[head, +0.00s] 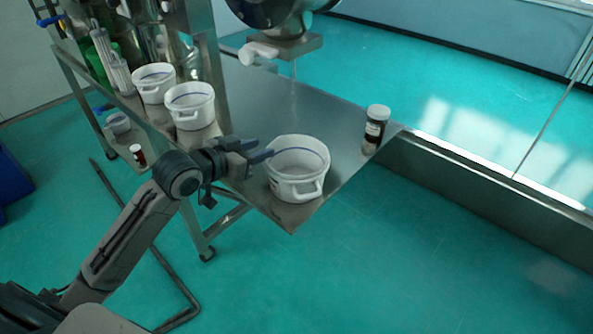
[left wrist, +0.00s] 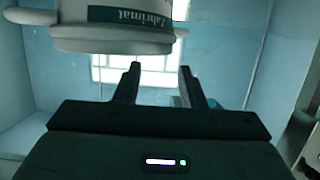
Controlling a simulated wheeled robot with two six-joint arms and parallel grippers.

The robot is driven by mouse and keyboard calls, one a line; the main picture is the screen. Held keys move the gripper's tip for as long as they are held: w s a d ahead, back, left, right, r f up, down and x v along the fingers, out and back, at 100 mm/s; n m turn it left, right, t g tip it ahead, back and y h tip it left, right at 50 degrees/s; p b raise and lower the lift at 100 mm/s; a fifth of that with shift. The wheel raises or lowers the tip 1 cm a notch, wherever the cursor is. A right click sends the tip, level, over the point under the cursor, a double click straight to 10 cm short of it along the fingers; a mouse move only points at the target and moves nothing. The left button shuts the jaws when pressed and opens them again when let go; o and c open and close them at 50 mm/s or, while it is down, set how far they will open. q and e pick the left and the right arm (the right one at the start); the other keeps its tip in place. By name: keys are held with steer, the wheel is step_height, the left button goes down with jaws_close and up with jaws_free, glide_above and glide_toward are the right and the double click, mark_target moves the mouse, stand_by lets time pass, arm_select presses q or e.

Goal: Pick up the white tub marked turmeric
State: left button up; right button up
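A white tub (head: 296,180) with a side handle and a blue line inside its rim stands upright near the front corner of the steel table. My left gripper (head: 266,150) is open and empty, at the left side of this tub near rim height. In the left wrist view its two fingers (left wrist: 160,72) are apart. A white rimmed tub (left wrist: 110,40) fills the upper left there, upside down in the picture, with a dark label whose inverted writing I cannot read as turmeric. Two similar white tubs (head: 155,82) (head: 191,106) stand further left; their labels are not readable. My right gripper is not in view.
A dark jar with a white lid (head: 376,130) stands at the table's right edge. The steel sieve machine with a white-handled outlet (head: 272,47) hangs above the back. The steel table (head: 290,112) is bare between them. A smaller dark bottle (head: 138,155) is at the lower left.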

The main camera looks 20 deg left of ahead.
mark_target(279, 143)
arm_select(q)
steer(key=shift+a+f+p+x, duration=0.1)
steer(key=shift+p+x, duration=0.25)
steer(key=shift+x, duration=0.55)
steer(key=shift+a+f+p+x, duration=0.15)
steer(key=shift+p+x, duration=0.15)
steer(key=shift+x, duration=0.55)
steer(key=shift+a+f+p+x, duration=0.1)
steer(key=shift+p+x, duration=0.25)
steer(key=shift+x, duration=0.55)
steer(key=shift+s, duration=0.1)
jaws_close()
